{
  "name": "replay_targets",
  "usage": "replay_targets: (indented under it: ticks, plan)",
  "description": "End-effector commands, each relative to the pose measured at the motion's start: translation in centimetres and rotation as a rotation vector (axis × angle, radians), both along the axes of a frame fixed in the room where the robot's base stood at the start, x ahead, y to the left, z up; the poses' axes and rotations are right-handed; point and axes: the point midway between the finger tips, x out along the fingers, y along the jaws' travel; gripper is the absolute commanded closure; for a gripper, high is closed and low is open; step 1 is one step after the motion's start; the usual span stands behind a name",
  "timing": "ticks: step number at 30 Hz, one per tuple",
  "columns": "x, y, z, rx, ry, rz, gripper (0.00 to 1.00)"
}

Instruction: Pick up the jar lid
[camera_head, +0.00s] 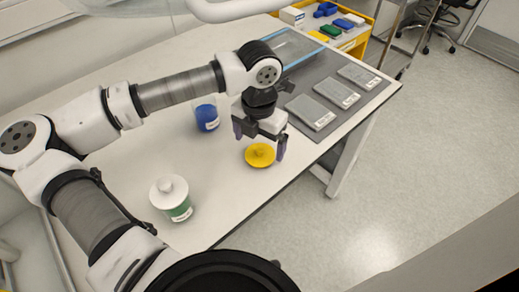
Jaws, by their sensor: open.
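A yellow round lid (260,156) with a small raised knob lies on the white table, near its front edge. My gripper (259,143) is above and around the lid in this view, with one finger to its left and one to its right. The jaws are open and hold nothing. I cannot tell how high the fingertips are above the lid.
The white table (225,215) ends in a front edge just right of the lid. A grey mat with several flat grey plates (336,92) lies at the right back. A blue-rimmed tray (297,48) and a yellow bin unit (357,42) are farther back. Open floor lies right.

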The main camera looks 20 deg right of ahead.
Motion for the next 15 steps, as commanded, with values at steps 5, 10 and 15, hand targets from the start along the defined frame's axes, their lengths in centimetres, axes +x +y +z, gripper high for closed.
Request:
replay_targets:
  ticks: [5, 10, 15]
  plan:
    - [-0.1, -0.2, -2.4, -0.001, 0.003, 0.000, 0.06]
    - [-0.1, -0.2, -3.3, 0.000, 0.000, 0.000, 0.06]
    - [-0.1, -0.2, -3.3, 0.000, 0.000, 0.000, 0.07]
